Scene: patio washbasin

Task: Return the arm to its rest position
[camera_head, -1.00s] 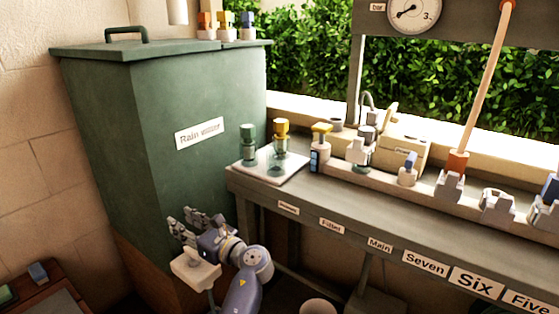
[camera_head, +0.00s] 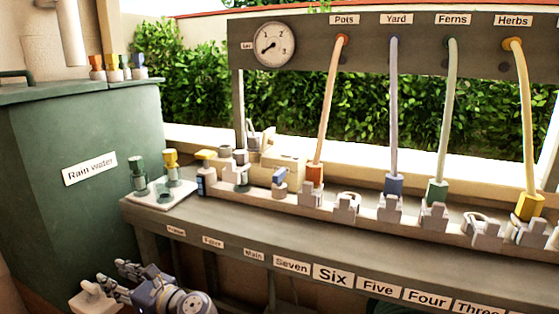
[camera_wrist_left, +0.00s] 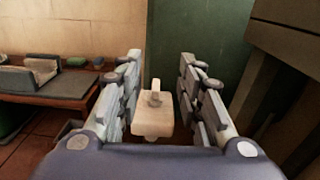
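My left gripper (camera_head: 112,280) is at the lower left of the head view, in front of the green rain water tank (camera_head: 85,130) and below bench height. In the left wrist view its two fingers (camera_wrist_left: 158,72) stand wide apart, and it is open. A pale block with a small knob (camera_wrist_left: 152,120) shows between the fingers there. The block also shows beside the fingers in the head view (camera_head: 92,298). I cannot tell whether it touches them; no grip on it shows. My right arm and gripper are not in view.
The labelled bench (camera_head: 225,235) runs to the right of the gripper. A white tray (camera_head: 160,201) with green and yellow-topped fittings stands at its left end. Colored hoses hang from the gauge board (camera_head: 365,60). A low table (camera_wrist_left: 75,90) stands left in the wrist view.

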